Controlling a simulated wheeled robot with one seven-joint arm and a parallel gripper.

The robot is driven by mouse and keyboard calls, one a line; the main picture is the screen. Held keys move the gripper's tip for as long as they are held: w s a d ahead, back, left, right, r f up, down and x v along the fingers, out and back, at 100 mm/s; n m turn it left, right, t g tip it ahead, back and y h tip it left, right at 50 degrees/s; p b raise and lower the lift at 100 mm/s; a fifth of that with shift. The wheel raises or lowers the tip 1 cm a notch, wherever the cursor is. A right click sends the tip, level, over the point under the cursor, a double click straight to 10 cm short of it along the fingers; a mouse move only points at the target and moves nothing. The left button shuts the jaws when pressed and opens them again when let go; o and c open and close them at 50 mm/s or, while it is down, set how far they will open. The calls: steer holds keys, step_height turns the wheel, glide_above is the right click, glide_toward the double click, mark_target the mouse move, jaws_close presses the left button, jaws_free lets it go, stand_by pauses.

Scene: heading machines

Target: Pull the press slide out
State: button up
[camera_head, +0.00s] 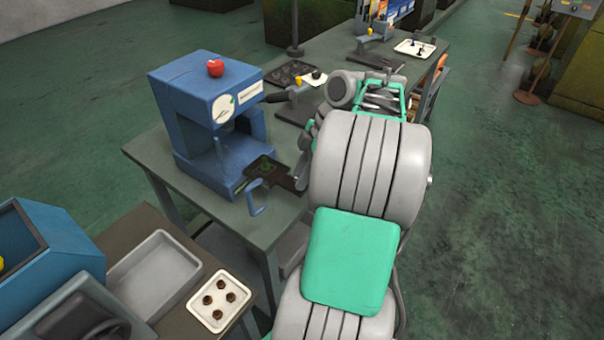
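The blue press (193,115) stands on the grey table, with a red knob on top and a white dial on its front. Its slide, a dark plate (262,166) with a green mark, shows at the foot of the press opening. A blue loop handle (257,198) hangs at the front, over the table edge. My gripper (288,182) seems to be the dark part just right of the slide, partly hidden by my grey and green arm. I cannot tell whether its fingers touch the slide or handle, or how far the slide is out.
A grey bin (153,272) and a white tray (221,300) with several brown parts stand at the lower left, beside a blue box (45,262). A smaller hand press (297,97) and dark tray (290,73) stand behind. The green floor at right is open.

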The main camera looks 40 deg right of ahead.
steer(key=o, duration=0.3)
steer(key=shift+o, duration=0.2)
steer(key=p+v, duration=0.3)
steer(key=v, duration=0.4)
steer(key=shift+d+r, duration=0.15)
steer(key=shift+r, duration=0.2)
steer(key=shift+s, duration=0.15)
